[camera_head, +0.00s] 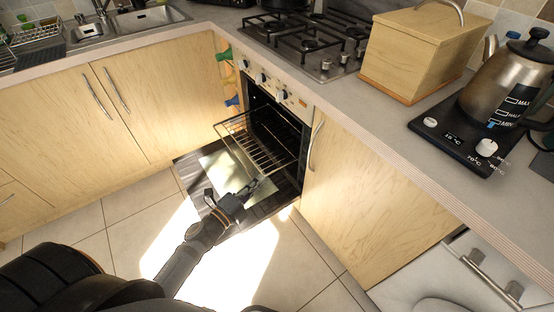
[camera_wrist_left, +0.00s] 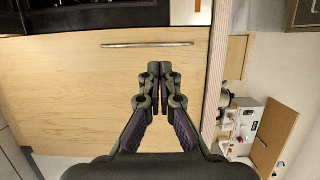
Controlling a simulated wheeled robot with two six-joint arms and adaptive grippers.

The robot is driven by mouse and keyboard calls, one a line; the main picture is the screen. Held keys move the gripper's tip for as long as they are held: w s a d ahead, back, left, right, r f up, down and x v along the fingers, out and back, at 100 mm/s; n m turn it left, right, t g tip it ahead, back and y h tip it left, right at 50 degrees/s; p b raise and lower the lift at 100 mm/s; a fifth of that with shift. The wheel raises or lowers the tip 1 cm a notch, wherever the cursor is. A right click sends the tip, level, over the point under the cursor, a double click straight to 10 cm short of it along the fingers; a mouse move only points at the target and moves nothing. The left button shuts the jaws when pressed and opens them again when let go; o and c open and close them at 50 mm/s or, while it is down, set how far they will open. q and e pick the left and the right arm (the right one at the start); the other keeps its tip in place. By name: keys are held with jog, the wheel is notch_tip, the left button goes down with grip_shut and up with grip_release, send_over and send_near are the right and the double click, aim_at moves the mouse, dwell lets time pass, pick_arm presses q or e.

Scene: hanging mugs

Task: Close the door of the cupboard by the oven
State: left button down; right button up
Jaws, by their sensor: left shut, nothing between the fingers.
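The cupboard door (camera_head: 365,205) just right of the oven is pale wood with a vertical metal handle (camera_head: 317,146) near its oven-side edge. It looks flush, or nearly so, with the fronts beside it; I cannot tell whether a small gap is left. My left gripper (camera_head: 259,185) is shut and empty, over the lowered oven door and left of the cupboard door. In the left wrist view the gripper (camera_wrist_left: 159,70) points toward the cupboard door (camera_wrist_left: 75,95), its handle (camera_wrist_left: 148,45) beyond the fingertips. I cannot tell whether they touch the door. My right gripper is out of view.
The oven door (camera_head: 225,170) is lowered, with a wire rack (camera_head: 262,148) sticking out above it. The worktop (camera_head: 330,88) overhangs the cupboard. A kettle (camera_head: 505,85) and wooden box (camera_head: 420,50) stand on it. Bare floor tiles (camera_head: 290,262) lie in front.

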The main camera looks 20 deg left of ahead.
pick_arm(q)
jog(key=p+x, duration=0.1)
jog(key=x, duration=0.9)
jog(key=shift+w+d, duration=0.15)
jog(key=shift+w, duration=0.15)
